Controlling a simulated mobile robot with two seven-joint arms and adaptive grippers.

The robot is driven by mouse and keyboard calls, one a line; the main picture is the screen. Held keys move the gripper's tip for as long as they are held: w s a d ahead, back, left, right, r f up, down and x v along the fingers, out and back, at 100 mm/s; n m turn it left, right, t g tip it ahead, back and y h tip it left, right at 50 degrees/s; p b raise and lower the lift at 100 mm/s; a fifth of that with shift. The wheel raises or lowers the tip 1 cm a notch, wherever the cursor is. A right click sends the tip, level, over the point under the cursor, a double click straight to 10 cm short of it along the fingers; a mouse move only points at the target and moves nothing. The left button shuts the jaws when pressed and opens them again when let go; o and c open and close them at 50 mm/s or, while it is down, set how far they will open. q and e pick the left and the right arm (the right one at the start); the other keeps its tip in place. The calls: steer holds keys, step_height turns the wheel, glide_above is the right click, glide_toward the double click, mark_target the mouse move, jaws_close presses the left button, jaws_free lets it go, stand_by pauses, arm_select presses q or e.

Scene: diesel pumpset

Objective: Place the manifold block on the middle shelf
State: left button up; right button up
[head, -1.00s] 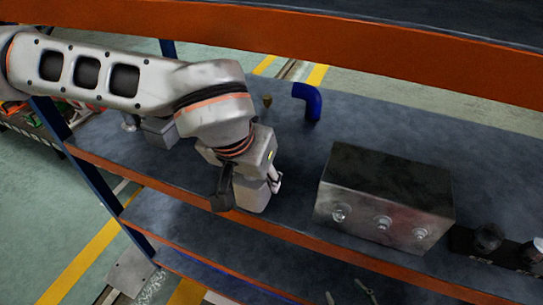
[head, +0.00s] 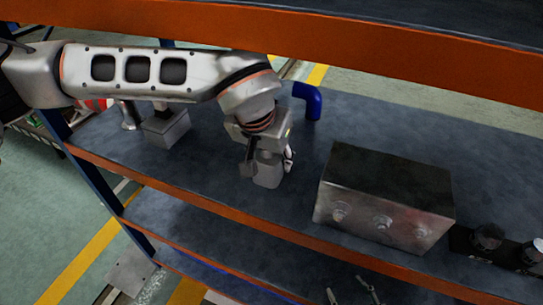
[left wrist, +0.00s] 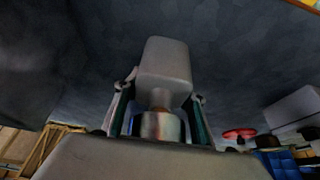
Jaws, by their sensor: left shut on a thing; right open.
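A light grey block with rounded edges (head: 267,174) is held by my left gripper (head: 267,158), over the middle shelf (head: 225,190) behind its orange front edge. In the left wrist view this block (left wrist: 165,60) stands out beyond the fingers, with a narrow neck and a metal cylinder (left wrist: 160,126) between them. I cannot tell whether the block touches the shelf. A large metal box with three round ports (head: 385,205) sits on the same shelf to the right. My right gripper (head: 347,294) is open and empty, low at the bottom edge of the head view.
The upper shelf's orange beam (head: 330,40) runs above my left arm. A blue elbow pipe (head: 310,100) stands behind the gripper. Another grey block (head: 166,127) stands at the left. Dark round parts (head: 487,238) lie at the right. Bare shelf separates the held block from the metal box.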

steer(key=shift+s+f, duration=0.15)
steer(key=shift+s, duration=0.15)
arm_select(q)
steer(key=o, duration=1.6)
steer(key=shift+f, duration=0.1)
steer(key=shift+c, duration=0.2)
arm_select(e)
steer(key=shift+w, duration=0.1)
steer(key=shift+w, duration=0.1)
steer(key=shift+w+r, duration=0.1)
steer(key=shift+r, duration=0.15)
arm_select(q)
steer(key=shift+r, duration=0.45)
steer(key=s+a, duration=0.1)
steer(key=s, duration=0.2)
steer(key=s+a, duration=0.2)
steer(key=s, duration=0.2)
steer(key=s+a, duration=0.1)
steer(key=s, duration=0.2)
steer(key=shift+s+a+r, duration=0.15)
steer(key=shift+s+r, duration=0.1)
steer(key=shift+s, duration=0.05)
arm_select(e)
steer(key=shift+f, duration=0.3)
steer(key=shift+s, duration=0.3)
arm_select(q)
steer(key=shift+s+a, duration=0.2)
steer(key=shift+s, duration=0.3)
